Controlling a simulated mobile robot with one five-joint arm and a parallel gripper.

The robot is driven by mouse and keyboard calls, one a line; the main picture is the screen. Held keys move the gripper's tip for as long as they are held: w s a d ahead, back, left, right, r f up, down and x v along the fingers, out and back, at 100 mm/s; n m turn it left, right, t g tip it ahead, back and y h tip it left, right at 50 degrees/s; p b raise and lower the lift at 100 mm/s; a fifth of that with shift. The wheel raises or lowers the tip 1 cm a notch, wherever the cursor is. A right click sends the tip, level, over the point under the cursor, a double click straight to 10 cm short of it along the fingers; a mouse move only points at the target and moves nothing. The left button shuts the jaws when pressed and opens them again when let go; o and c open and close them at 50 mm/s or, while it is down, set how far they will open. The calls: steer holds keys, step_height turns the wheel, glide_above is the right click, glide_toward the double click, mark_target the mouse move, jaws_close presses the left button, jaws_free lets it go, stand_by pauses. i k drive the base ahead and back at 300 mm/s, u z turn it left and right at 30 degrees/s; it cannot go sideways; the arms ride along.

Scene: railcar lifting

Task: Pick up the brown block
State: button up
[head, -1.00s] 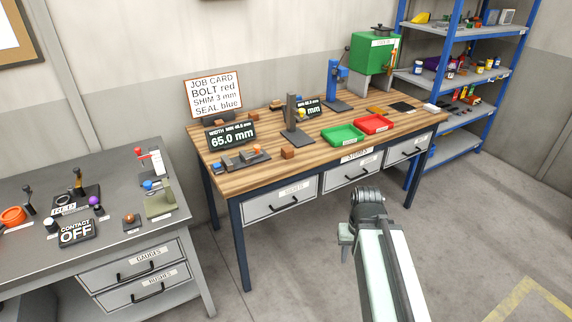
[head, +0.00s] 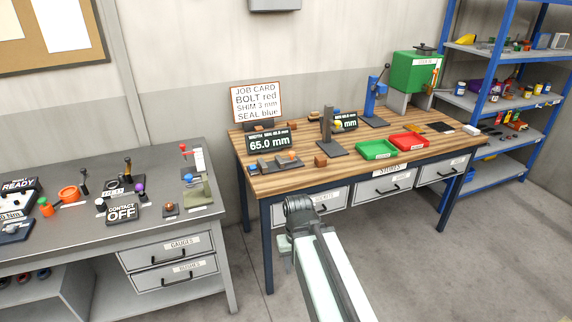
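A small brown block (head: 320,161) sits on the wooden bench (head: 345,167) near its front edge, left of the green tray. Another brown block (head: 292,127) stands further back on the same bench, behind the 65.0 mm display. My gripper (head: 286,246) is at the far end of my arm, in front of the bench and below its top, well apart from both blocks. Its fingers are small and partly hidden by the arm, so its opening cannot be made out.
A green tray (head: 376,150) and a red tray (head: 409,141) lie right of the front block. A dark upright stand (head: 328,132) is just behind it. A 65.0 mm display (head: 268,143) stands left. A grey bench (head: 150,232) is at left; open floor lies between.

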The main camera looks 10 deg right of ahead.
mark_target(320, 161)
steer(key=u, duration=0.45)
steer(key=i, duration=1)
steer(key=z, duration=0.05)
